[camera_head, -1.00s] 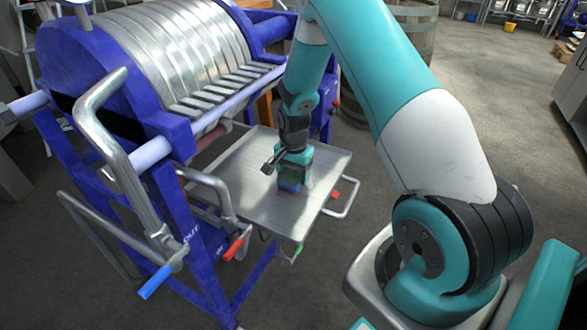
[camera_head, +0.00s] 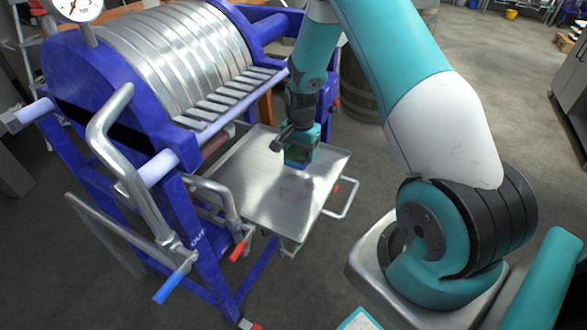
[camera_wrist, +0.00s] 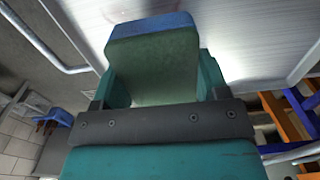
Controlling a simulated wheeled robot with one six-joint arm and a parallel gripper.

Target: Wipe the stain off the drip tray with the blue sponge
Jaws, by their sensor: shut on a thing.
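The drip tray (camera_head: 245,195) is a flat, shiny metal tray below the ribbed steel cylinder of the blue press. My gripper (camera_head: 300,153) is above the tray's far right part, pointing down. It is shut on the sponge (camera_wrist: 155,65), which has a green body and a blue face at its free end. In the wrist view the sponge sits between the teal jaws with the tray behind it. Whether the sponge touches the tray, I cannot tell. A faint pinkish patch (camera_head: 297,186) shows on the tray just nearer than the gripper; it may be the stain or a reflection.
The blue press frame (camera_head: 190,220) and its bent metal handles (camera_head: 110,130) stand left of the tray. A metal loop (camera_head: 347,200) juts from the tray's right side. A wooden barrel (camera_head: 360,85) stands behind. Bare floor lies around the press.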

